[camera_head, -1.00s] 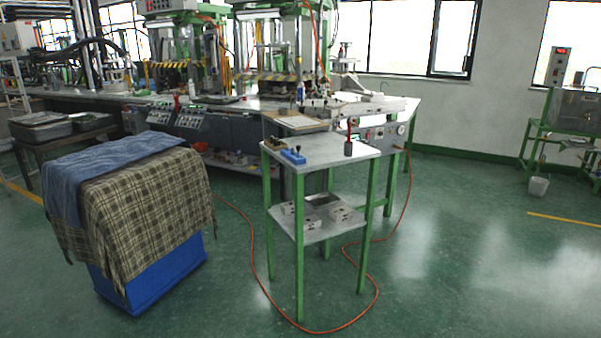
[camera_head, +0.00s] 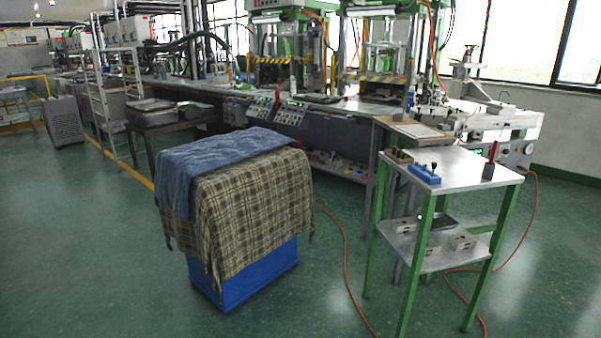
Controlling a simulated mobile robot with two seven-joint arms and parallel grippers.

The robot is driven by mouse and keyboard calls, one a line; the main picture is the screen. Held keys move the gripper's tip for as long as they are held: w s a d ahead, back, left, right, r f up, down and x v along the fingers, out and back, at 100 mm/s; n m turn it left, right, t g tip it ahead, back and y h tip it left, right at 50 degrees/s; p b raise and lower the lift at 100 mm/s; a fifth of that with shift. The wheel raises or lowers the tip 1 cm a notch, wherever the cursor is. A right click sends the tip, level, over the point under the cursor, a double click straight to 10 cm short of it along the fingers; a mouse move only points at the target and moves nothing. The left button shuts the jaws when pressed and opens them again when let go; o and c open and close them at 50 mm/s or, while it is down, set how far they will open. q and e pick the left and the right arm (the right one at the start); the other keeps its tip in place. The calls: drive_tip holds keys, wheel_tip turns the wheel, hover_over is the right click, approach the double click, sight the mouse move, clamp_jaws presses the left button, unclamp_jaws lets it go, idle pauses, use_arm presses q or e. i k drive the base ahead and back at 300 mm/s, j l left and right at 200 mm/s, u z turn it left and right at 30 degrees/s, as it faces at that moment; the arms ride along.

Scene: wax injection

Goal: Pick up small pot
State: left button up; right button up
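A small dark grey cylinder (camera_head: 488,171), which may be the small pot, stands upright near the right side of the table top. A red thing (camera_head: 493,151) sticks up at it; I cannot tell whether it is inside or behind. The small table (camera_head: 455,172) has green legs and a light top. Neither of my grippers shows in the head view.
A blue bin (camera_head: 245,283) draped with cloths (camera_head: 250,205) stands left of the small table. An orange hose (camera_head: 347,270) lies on the floor. A blue block (camera_head: 424,174) is on the table top. A long machine bench (camera_head: 330,125) runs behind. Green floor in front is open.

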sight(396, 118)
drive_tip(key=i+j+u, duration=0.2)
drive_tip(key=u, duration=0.15)
drive_tip(key=i+j+u, duration=0.35)
drive_tip(key=i+u, duration=0.15)
drive_tip(key=u, duration=0.15)
drive_tip(key=i+j+u, duration=0.25)
drive_tip(key=i, duration=0.35)
drive_tip(key=i+u, duration=0.25)
drive_tip(key=i, duration=0.35)
drive_tip(key=i+z, duration=0.1)
drive_tip(key=i, duration=1.3)
drive_tip(key=i+j+z, duration=0.1)
drive_tip(key=i+z, duration=0.15)
drive_tip(key=i, duration=1.15)
drive_tip(key=i+z, duration=0.25)
drive_tip(key=i, duration=0.4)
drive_tip(key=i+j+z, duration=0.25)
drive_tip(key=i, duration=0.4)
drive_tip(key=i+l+z, duration=0.1)
drive_tip(key=i+z, duration=0.5)
drive_tip(key=z, duration=0.2)
drive_tip(key=i+z, duration=0.35)
drive_tip(key=i+l+z, duration=0.15)
drive_tip(key=i+z, duration=0.3)
drive_tip(key=i+j+z, duration=0.1)
drive_tip(key=i+z, duration=0.35)
drive_tip(key=i+j+z, duration=0.25)
drive_tip(key=i, duration=1.25)
drive_tip(key=i+l, duration=0.05)
drive_tip(key=l, duration=0.05)
